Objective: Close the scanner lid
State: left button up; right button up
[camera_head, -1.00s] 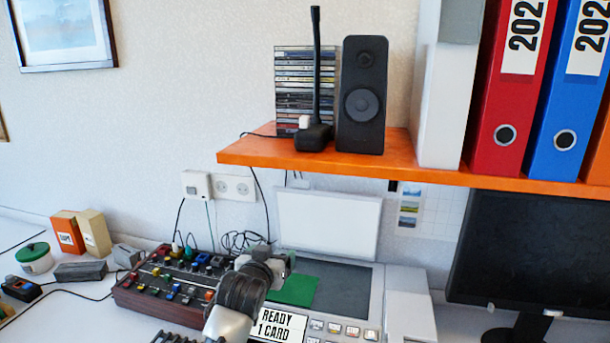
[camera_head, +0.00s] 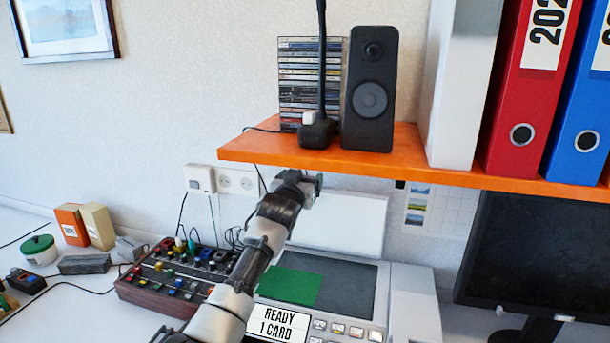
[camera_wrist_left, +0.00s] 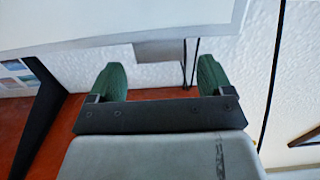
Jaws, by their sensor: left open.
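The scanner (camera_head: 378,312) sits on the desk with its white lid (camera_head: 352,222) standing open, upright against the wall side. A green card (camera_head: 292,286) lies on the left part of its dark glass. My left gripper (camera_head: 312,182) is raised at the lid's upper left edge, just below the orange shelf, and hides that corner. In the left wrist view the two green fingertips of the left gripper (camera_wrist_left: 161,76) are apart with nothing between them. The lid (camera_wrist_left: 100,18) shows beyond them; contact cannot be told. My right gripper is not in view.
The orange shelf (camera_head: 420,165) overhangs closely above the left gripper and carries a speaker (camera_head: 369,95), a black antenna device (camera_head: 317,130) and binders. A mixer box (camera_head: 170,280) stands left of the scanner, a monitor (camera_head: 535,255) to the right.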

aim_at(305, 176)
pick_arm(q)
jog(key=shift+w+d, duration=0.2)
jog(key=shift+w, duration=0.6)
jog(key=shift+w+d, duration=0.15)
jog(key=shift+w, duration=0.6)
jog(key=c, duration=1.3)
jog(key=shift+s+a+f+t+b, duration=0.1)
jog(key=shift+s+f+t+b, duration=0.1)
jog(key=shift+s, duration=0.25)
jog(key=shift+s+a+f+t+b, duration=0.1)
jog(key=shift+s+t, duration=0.1)
jog(key=shift+s, duration=0.2)
jog(key=s+a+f+t+b, duration=0.1)
jog(key=s+f+t+b, duration=0.1)
jog(key=s, duration=0.4)
jog(key=s+a+f+t+h+b, duration=0.1)
jog(key=s+f+t+b, duration=0.2)
jog(key=b, duration=0.4)
jog(key=s+t, duration=0.1)
jog(key=s, duration=0.1)
jog(key=shift+s+a+f, duration=0.15)
jog(key=shift+s+f, duration=0.2)
jog(key=shift+s, duration=0.05)
jog(key=o, duration=1.3)
